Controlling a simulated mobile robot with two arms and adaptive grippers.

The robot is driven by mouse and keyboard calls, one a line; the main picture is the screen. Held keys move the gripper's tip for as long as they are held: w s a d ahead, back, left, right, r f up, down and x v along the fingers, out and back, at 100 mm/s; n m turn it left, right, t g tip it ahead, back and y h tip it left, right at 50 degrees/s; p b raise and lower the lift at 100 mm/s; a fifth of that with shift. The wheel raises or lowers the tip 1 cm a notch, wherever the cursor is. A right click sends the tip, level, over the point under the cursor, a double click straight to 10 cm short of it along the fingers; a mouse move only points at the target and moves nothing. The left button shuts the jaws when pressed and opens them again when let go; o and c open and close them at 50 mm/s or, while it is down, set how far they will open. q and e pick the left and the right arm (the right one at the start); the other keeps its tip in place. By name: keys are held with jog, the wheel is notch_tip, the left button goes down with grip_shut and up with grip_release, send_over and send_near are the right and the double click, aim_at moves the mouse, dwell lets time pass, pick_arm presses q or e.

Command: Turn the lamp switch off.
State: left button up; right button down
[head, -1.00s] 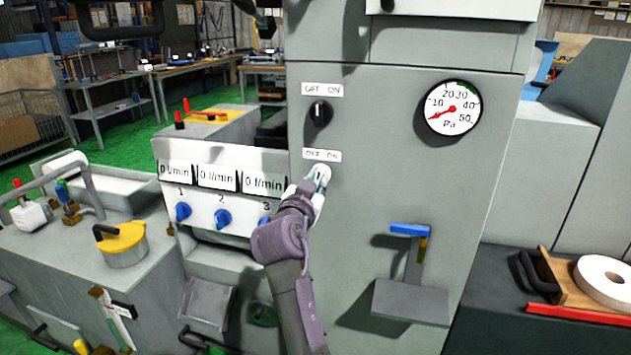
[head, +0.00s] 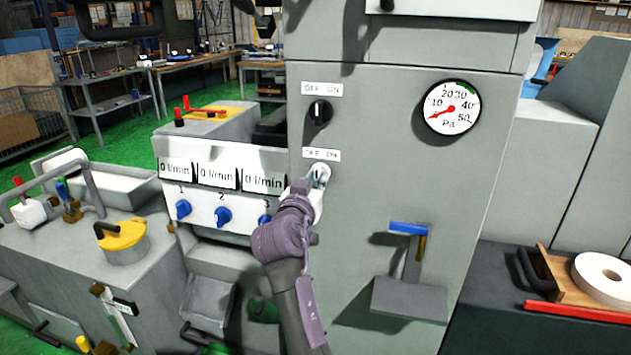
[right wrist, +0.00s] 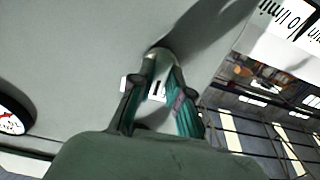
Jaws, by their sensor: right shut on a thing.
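The lower rotary switch (head: 321,170) is a pale round knob under a white OFF/ON label (head: 321,154) on the grey machine front. It also shows in the right wrist view (right wrist: 158,62), between my fingers. My right gripper (head: 317,181) is shut on this knob; its teal fingers (right wrist: 157,95) lie on both sides of it. The fingers partly hide the knob, so I cannot tell its exact setting. A black knob (head: 319,113) sits above, under another OFF/ON label (head: 322,89). I cannot read which knob belongs to the lamp. My left gripper is not in view.
A pressure gauge (head: 450,108) is to the right of the switches. A panel with blue valve knobs (head: 222,216) is close on the left of my right arm. A blue-handled lever (head: 409,229) and bracket stick out at lower right. The panel between gauge and lever is clear.

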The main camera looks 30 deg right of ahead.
jog(key=c, duration=1.1)
grip_release()
notch_tip(320, 180, up, 10)
